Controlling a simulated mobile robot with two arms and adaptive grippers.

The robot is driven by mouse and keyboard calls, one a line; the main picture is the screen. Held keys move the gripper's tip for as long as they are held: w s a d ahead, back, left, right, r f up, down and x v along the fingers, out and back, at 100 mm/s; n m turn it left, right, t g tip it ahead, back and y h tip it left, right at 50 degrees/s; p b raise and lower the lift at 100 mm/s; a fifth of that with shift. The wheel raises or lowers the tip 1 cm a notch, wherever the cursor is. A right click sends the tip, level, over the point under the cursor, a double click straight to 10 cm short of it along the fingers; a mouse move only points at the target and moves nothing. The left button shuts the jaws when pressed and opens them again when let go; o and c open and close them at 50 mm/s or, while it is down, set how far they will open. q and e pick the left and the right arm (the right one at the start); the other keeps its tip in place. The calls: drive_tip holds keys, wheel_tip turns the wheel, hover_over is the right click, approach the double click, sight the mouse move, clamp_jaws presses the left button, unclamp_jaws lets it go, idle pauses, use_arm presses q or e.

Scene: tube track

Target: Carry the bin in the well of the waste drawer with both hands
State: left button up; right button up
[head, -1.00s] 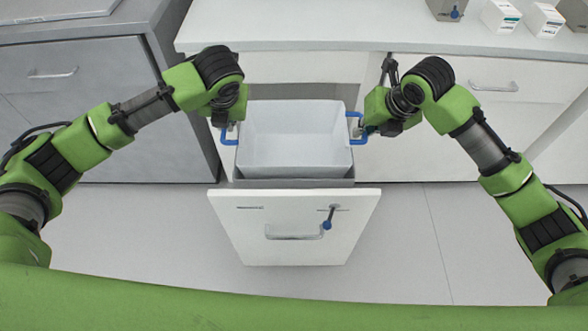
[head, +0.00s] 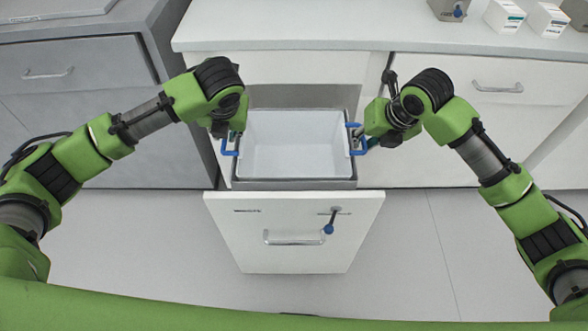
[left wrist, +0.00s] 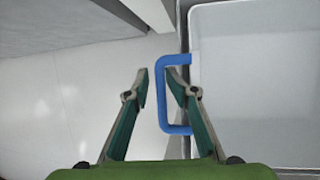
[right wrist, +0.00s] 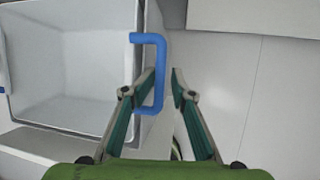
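The white bin (head: 292,145) sits down in the well of the pulled-out waste drawer (head: 293,235), with the grey well rim around it. It has a blue handle on each side. My left gripper (head: 222,130) is at the left handle (head: 229,146). In the left wrist view, its fingers (left wrist: 156,72) are apart on either side of the handle's bar (left wrist: 162,100). My right gripper (head: 366,136) is at the right handle (head: 358,140). In the right wrist view, its fingers (right wrist: 164,72) are also apart around the bar (right wrist: 160,70). The bin looks empty.
A white counter (head: 350,28) runs above the drawer, with small boxes (head: 504,17) at its right end. A grey cabinet (head: 75,85) stands to the left. The floor (head: 130,240) beside the drawer is clear.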

drive_tip(key=shift+a, duration=0.1)
drive_tip(key=shift+r, duration=0.15)
use_arm(q)
drive_tip(key=v, duration=0.7)
drive_tip(key=shift+r, duration=0.35)
use_arm(e)
drive_tip(key=v, duration=0.7)
drive_tip(key=shift+s+r, duration=0.2)
drive_tip(key=shift+r, duration=0.15)
use_arm(q)
drive_tip(key=shift+s, duration=0.1)
use_arm(e)
drive_tip(key=shift+d, duration=0.25)
